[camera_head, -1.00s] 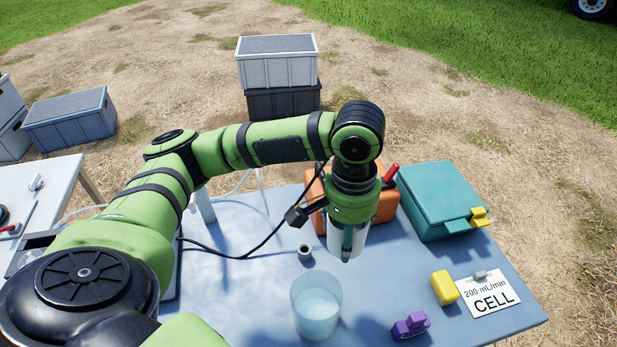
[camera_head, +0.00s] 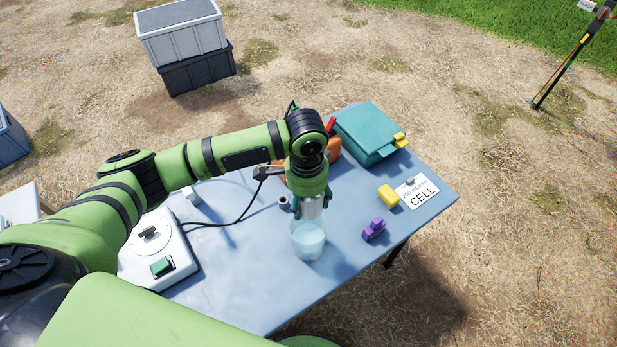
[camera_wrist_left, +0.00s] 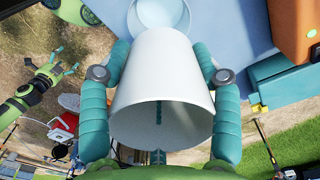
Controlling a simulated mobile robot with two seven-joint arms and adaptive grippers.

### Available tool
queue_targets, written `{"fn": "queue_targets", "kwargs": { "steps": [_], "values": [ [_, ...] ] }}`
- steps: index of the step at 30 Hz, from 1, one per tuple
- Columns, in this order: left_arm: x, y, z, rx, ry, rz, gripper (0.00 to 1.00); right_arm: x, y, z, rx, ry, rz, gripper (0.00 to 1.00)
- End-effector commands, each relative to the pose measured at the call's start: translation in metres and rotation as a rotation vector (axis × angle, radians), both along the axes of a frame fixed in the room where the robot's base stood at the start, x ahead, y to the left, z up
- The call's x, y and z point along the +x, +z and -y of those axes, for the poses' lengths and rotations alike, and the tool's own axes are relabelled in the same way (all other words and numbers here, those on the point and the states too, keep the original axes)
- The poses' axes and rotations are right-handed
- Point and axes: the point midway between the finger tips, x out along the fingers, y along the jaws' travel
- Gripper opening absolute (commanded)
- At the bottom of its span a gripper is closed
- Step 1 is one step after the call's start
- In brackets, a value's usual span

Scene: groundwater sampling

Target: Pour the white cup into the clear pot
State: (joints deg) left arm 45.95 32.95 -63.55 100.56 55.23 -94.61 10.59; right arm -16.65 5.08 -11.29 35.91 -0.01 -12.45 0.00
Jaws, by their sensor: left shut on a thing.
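My left gripper (camera_head: 311,205) points down and is shut on the white cup (camera_head: 313,209), with one teal finger on each side. In the left wrist view the white cup (camera_wrist_left: 160,85) fills the middle, its wide open mouth facing the camera. The clear pot (camera_head: 309,243) stands on the blue table with pale liquid low inside. The cup overlaps the pot's far rim in the head view; I cannot tell its exact height above it. The pot (camera_wrist_left: 160,14) shows beyond the cup in the left wrist view. My right gripper (camera_wrist_left: 50,72) shows there at left, fingers apart and empty.
A purple piece (camera_head: 374,229), yellow block (camera_head: 388,197) and CELL card (camera_head: 417,191) lie to the right. A teal case (camera_head: 370,135) stands behind. The blue table (camera_head: 230,290) is clear in front.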

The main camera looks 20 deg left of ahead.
Motion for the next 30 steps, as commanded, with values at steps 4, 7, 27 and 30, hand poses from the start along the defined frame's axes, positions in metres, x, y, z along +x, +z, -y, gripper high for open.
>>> {"fn": "queue_targets", "kwargs": {
  "steps": [4,7,27,30],
  "values": [
    [-0.001,0.003,0.003,0.009,-0.076,-0.001,0.28,-0.001,0.018,0.002,-0.002,0.0,-0.002,0.88],
    [-0.001,-0.001,0.004,0.009,-0.093,0.001,0.28,-0.005,0.015,0.001,-0.002,0.0,-0.009,0.88],
    [0.0,-0.04,0.003,0.01,-0.091,0.003,0.27,-0.014,-0.038,-0.012,0.015,0.0,-0.023,0.88],
    [-0.001,-0.04,0.003,0.009,-0.091,0.003,0.27,-0.012,-0.038,-0.011,0.013,0.0,-0.021,0.88]
  ]
}}
